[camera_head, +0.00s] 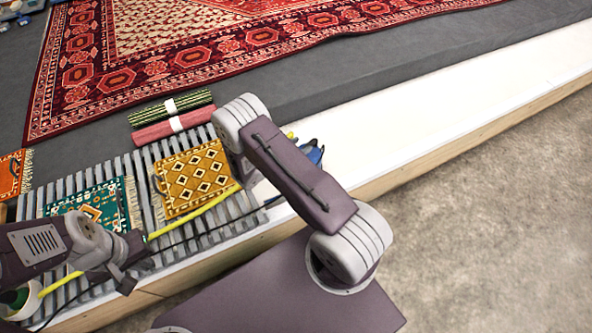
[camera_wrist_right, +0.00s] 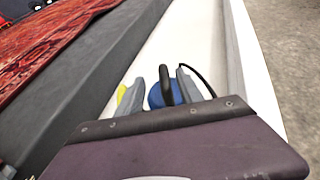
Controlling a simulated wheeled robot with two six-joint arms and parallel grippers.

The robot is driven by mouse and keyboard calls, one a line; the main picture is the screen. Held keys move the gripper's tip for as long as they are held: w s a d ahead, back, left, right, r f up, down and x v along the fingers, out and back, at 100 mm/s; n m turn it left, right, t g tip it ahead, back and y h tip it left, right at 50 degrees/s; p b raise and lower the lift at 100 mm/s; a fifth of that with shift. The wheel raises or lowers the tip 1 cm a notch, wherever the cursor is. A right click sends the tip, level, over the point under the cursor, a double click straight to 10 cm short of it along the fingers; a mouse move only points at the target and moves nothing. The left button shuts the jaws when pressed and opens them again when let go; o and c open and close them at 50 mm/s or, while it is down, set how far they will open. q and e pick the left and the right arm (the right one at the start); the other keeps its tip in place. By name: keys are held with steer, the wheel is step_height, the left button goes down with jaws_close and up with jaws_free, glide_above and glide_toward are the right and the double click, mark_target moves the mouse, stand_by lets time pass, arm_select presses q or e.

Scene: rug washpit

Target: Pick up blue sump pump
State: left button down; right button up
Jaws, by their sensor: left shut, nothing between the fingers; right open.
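The blue sump pump (camera_head: 312,153) is on the white ledge in the head view, mostly hidden behind my right arm. In the right wrist view the round blue pump (camera_wrist_right: 158,98) with its dark upright handle shows between the two fingers of my right gripper (camera_wrist_right: 160,82). The fingers are apart, one on each side of the handle; I cannot tell whether they touch it. The head view hides this gripper behind the arm. My left gripper (camera_head: 128,278) is shut and empty at the lower left, over the slatted grate, well away from the pump.
A grey slatted grate (camera_head: 98,178) holds a yellow patterned mat (camera_head: 194,180) and a green one (camera_head: 88,208). A yellow hose (camera_head: 205,207) and a dark cable cross it. Rolled rugs (camera_head: 172,118) lie behind. The white ledge (camera_head: 430,112) is clear to the right.

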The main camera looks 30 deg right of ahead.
mark_target(314, 143)
arm_select(q)
steer(key=shift+f, duration=0.95)
arm_select(e)
steer(key=shift+s+a+f, duration=0.1)
steer(key=shift+s+f, duration=0.1)
steer(key=shift+f, duration=0.85)
steer(key=b+x, duration=0.3)
steer(key=shift+d+f, duration=0.25)
steer(key=shift+d+r, duration=0.1)
steer(key=b+x, duration=0.4)
steer(key=shift+w+d, duration=0.1)
steer(key=shift+d, duration=0.2)
steer(key=shift+w+d, duration=0.1)
steer(key=shift+d, duration=0.15)
arm_select(q)
step_height(314, 143, down, 6)
steer(key=shift+f, duration=0.2)
arm_select(e)
jaws_close()
